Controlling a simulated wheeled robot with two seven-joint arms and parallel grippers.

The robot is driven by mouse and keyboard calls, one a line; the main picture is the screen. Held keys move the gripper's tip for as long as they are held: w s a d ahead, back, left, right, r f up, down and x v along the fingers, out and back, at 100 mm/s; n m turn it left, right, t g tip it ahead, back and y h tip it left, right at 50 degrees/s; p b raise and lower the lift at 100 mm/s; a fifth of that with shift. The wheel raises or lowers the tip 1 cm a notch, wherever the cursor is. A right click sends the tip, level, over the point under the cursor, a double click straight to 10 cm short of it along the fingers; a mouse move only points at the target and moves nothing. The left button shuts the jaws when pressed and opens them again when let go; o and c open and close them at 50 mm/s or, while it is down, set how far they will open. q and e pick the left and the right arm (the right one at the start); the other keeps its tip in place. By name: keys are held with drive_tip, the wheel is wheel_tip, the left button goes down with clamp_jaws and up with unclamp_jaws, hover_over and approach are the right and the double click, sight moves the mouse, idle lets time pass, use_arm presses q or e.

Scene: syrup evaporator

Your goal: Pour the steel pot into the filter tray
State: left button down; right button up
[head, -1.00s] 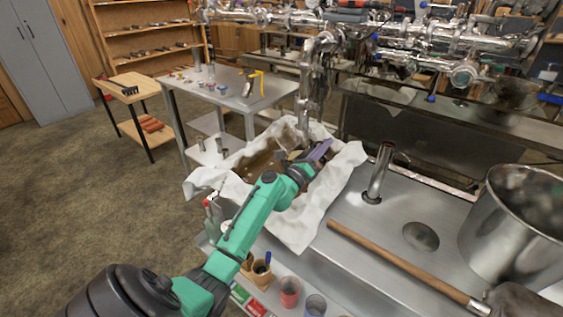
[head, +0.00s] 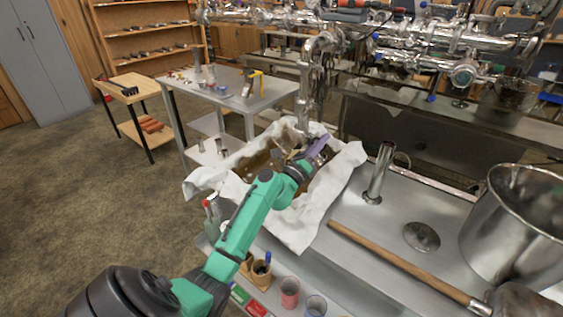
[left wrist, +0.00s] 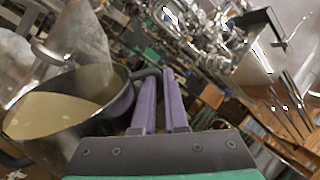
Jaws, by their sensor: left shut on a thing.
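My left gripper (head: 316,150), with purple fingers, is over the filter tray, a basin lined with white cloth (head: 312,212) with brown liquid in it. In the left wrist view the fingers (left wrist: 160,100) are shut on the handle of the steel pot (left wrist: 122,104). The pot holds pale yellowish liquid and hangs to the left of the fingers. In the head view the pot is mostly hidden by my gripper and arm, and I cannot tell how far it is tilted. My right gripper is not in view.
A large steel pot (head: 500,235) stands on the steel counter at the right. A long wooden handle (head: 385,254) lies across the counter, near an upright pipe (head: 379,175). Cups (head: 289,292) stand on a lower shelf in front. A side table (head: 225,92) is behind.

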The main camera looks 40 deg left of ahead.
use_arm(q)
drive_tip(key=shift+s+a+r+n+t+y+b, duration=0.2)
drive_tip(key=shift+a+r+n+y, duration=0.3)
drive_tip(key=shift+n, duration=0.35)
drive_tip(key=shift+s+a+r+n+t+y+b, duration=0.1)
drive_tip(key=shift+a+r+n+t+y+b, duration=0.15)
drive_tip(key=shift+a+r+n+y, duration=0.45)
idle(0.4)
drive_tip(key=shift+s+a+r+n+y+b, duration=0.2)
drive_tip(key=shift+a+r+n+y, duration=0.1)
drive_tip(key=shift+n, duration=0.5)
drive_tip(key=shift+s+a+r+n+y+b, duration=0.1)
drive_tip(key=shift+a+r+n+y+b, duration=0.15)
drive_tip(key=shift+n, duration=0.5)
drive_tip(key=shift+s+a+r+n+y, duration=0.2)
drive_tip(key=shift+a+n+y, duration=0.25)
drive_tip(key=shift+a+n, duration=0.25)
drive_tip(key=shift+s+a+r+n+y, duration=0.2)
drive_tip(key=shift+a+n+y, duration=0.2)
drive_tip(key=shift+a+n, duration=0.25)
drive_tip(key=shift+s+a+r+n+g+y, duration=0.15)
drive_tip(key=shift+a+n+y, duration=0.3)
drive_tip(key=shift+n, duration=0.3)
drive_tip(key=shift+s+a+r+n+y, duration=0.1)
drive_tip(key=shift+s+a+n+y, duration=0.1)
drive_tip(key=shift+a+n+y, duration=0.4)
drive_tip(key=shift+s+a+r+n+g+y, duration=0.15)
drive_tip(key=shift+a+n+y, duration=0.15)
drive_tip(key=shift+n, duration=0.6)
